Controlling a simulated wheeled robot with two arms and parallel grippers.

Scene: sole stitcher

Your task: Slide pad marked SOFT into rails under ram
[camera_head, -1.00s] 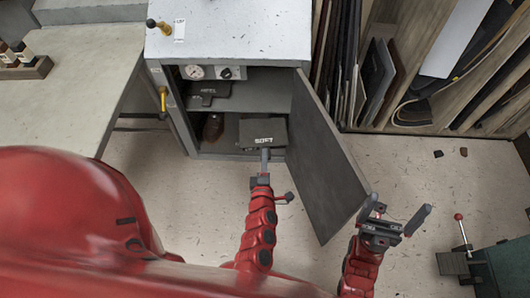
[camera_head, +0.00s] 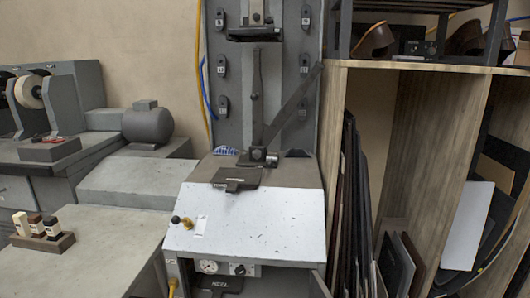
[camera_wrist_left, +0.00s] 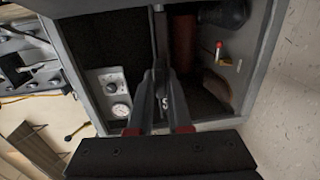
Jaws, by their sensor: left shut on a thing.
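In the left wrist view my left gripper (camera_wrist_left: 162,100) is shut on a thin dark pad (camera_wrist_left: 161,45), seen nearly edge-on in front of the cabinet opening. A pale letter like an S shows between the fingers; the rest of the marking is hidden. In the head view the ram (camera_head: 254,33) hangs high on the grey column. Below it, a dark flat plate (camera_head: 237,178) with a faint pale mark lies on the machine top; I cannot make out the rails there.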

